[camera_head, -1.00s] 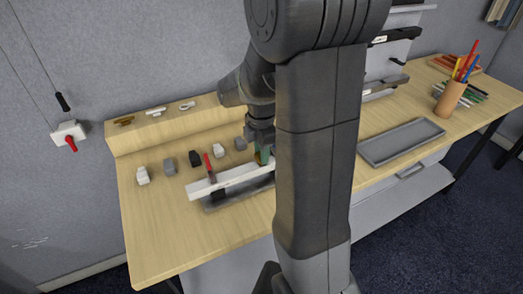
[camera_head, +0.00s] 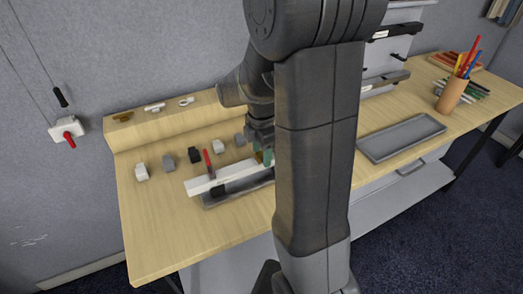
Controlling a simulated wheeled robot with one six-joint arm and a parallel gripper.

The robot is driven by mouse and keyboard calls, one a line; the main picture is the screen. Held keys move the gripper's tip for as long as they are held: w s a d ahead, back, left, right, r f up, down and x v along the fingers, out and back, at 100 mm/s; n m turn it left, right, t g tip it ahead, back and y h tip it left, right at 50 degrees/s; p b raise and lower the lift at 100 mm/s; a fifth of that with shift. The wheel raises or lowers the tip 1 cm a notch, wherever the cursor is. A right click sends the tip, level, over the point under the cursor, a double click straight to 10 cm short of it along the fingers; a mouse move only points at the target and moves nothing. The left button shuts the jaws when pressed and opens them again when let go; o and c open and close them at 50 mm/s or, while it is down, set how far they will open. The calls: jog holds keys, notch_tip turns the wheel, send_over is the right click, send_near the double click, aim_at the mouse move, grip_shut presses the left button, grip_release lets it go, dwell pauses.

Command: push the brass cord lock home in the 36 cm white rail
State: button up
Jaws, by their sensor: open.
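The white rail (camera_head: 217,180) lies lengthwise in a dark grey holder (camera_head: 212,201) on the table, with a red-handled clamp (camera_head: 208,163) near its left part. Its right end is hidden behind my arm. My gripper (camera_head: 264,157) is open, low over the right part of the visible rail, with greenish fingertips partly hidden by my arm. A small brownish patch (camera_head: 258,156) shows beside the fingertips; I cannot tell if it is the brass cord lock. A brass-coloured fitting (camera_head: 122,117) lies on the wooden ledge at the back left.
Several small white, grey and black blocks (camera_head: 168,162) stand in a row behind the rail. White fittings (camera_head: 155,107) lie on the ledge. An empty grey tray (camera_head: 402,139) and a pencil cup (camera_head: 452,95) stand to the right. The table's left front is clear.

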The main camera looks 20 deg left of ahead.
aim_at(261, 154)
notch_tip(261, 154, up, 14)
dwell(0.6)
jog(key=shift+f, duration=0.15)
notch_tip(261, 154, down, 14)
jog(key=shift+r, duration=0.45)
jog(key=shift+f, duration=0.2)
dwell(0.5)
